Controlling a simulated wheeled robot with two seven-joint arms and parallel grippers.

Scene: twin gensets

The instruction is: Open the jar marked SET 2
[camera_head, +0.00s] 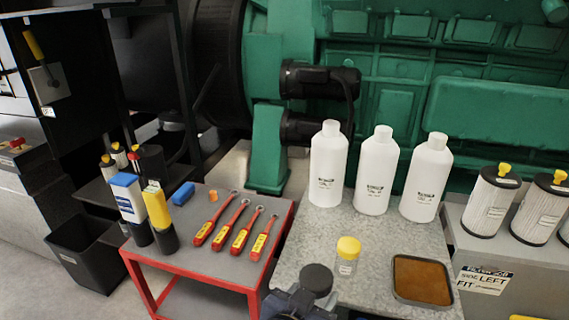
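A small clear jar (346,264) with a yellow lid (348,247) stands upright on the grey speckled bench top (385,244). The lid is on it. It has a pale label, too small to read, so I cannot tell whether it says SET 2. I cannot tell what these are.
Three white bottles (375,172) stand behind the jar. A brown-filled tray (422,280) lies to its right. A red cart (163,294) at left holds several red-handled tools (238,235) and bottles. Filters (490,203) stand at right; the green genset (480,75) is behind.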

